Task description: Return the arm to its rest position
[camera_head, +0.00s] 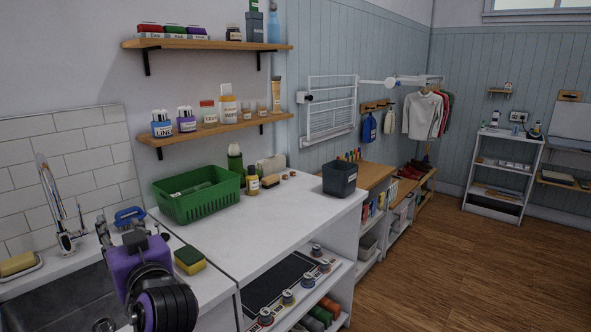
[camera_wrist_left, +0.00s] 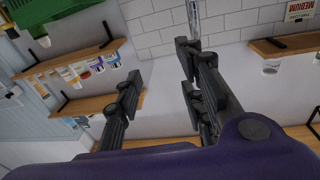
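My left arm comes in at the lower left of the head view, over the sink area. Its purple-bodied left gripper (camera_head: 120,229) is raised near the faucet, pointing away from me. In the left wrist view the two dark fingers of the left gripper (camera_wrist_left: 160,66) stand apart, with nothing between them but the white tiled wall behind. The gripper is empty and apart from the shelves. My right arm and right gripper do not show in either view.
A faucet (camera_head: 60,205) rises left of the gripper, beside the sink (camera_head: 60,300). A yellow-green sponge (camera_head: 189,260) lies to its right. A green basket (camera_head: 199,193) and a dark bin (camera_head: 340,178) stand on the counter (camera_head: 260,222). Wall shelves (camera_head: 215,130) hang above. The wooden floor at right is clear.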

